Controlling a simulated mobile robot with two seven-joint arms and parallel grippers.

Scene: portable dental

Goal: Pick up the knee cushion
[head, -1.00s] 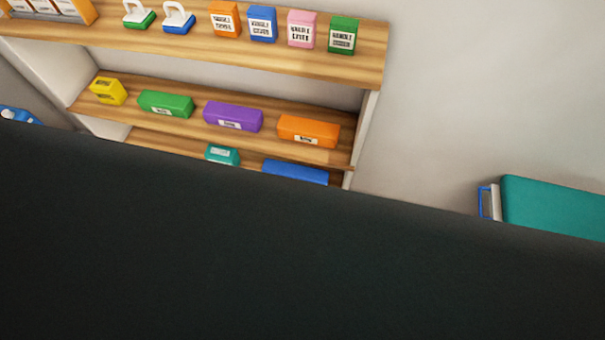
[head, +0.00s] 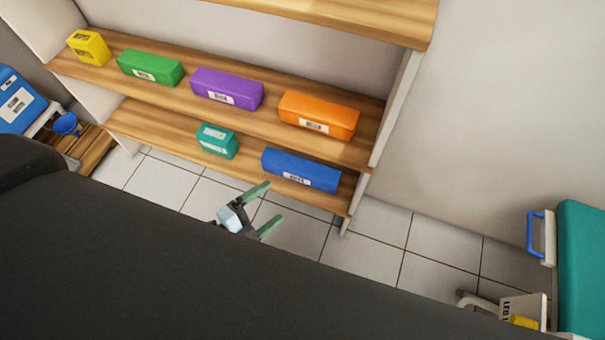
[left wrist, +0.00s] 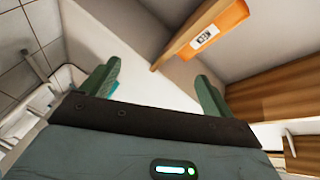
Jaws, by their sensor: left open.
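Several long coloured blocks with white labels lie on the shelves. On the middle shelf are a green block (head: 150,70), a purple block (head: 227,88) and an orange block (head: 319,116). On the lower shelf are a blue block (head: 301,169) and a small teal box (head: 217,141). The labels are too blurred to tell which is the knee cushion. My left gripper (head: 272,204) is open and empty, in front of the lower shelf near the blue block. In the left wrist view the orange block (left wrist: 210,30) shows beyond the open left gripper (left wrist: 157,72). My right gripper is not in view.
The shelf unit (head: 405,20) has an upright right side panel. A yellow block (head: 88,47) sits at the middle shelf's left end. Blue items (head: 20,102) stand at far left, a teal padded chair (head: 582,265) at right.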

